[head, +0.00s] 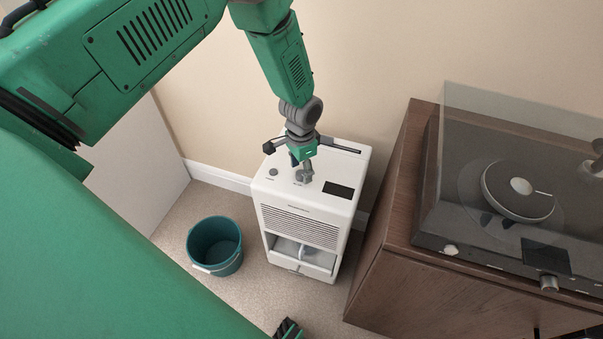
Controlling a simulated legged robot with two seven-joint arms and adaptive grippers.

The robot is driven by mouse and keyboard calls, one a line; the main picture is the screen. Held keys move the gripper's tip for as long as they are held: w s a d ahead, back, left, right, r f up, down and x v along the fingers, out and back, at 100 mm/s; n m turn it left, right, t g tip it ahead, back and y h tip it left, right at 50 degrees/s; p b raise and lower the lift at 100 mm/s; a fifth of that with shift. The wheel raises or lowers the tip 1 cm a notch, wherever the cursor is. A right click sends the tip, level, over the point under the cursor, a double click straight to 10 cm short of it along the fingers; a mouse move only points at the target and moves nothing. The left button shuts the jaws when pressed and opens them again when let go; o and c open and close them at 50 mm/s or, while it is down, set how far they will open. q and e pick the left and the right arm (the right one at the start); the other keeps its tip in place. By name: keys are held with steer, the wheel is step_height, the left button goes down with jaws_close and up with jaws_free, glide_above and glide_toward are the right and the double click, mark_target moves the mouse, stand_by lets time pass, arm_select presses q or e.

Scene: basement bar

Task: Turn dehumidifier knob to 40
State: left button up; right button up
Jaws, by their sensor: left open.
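The white dehumidifier (318,216) stands on the floor against the wall, with a dark display (338,190) on its top. A small grey knob (300,176) on the top is partly hidden by my left gripper (301,172). My left gripper points down, open, with its fingertips at the knob, apparently one on each side. I cannot tell whether they touch it. The knob's markings are too small to read.
A teal bucket (215,247) stands on the carpet left of the dehumidifier. A wooden cabinet (390,240) close on the right carries a turntable (512,190) with a clear lid. The wall is directly behind.

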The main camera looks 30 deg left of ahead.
mark_target(301, 173)
arm_select(q)
steer(key=shift+f, duration=0.7)
jaws_close()
steer(key=shift+n, duration=1)
jaws_free()
step_height(301, 173, up, 12)
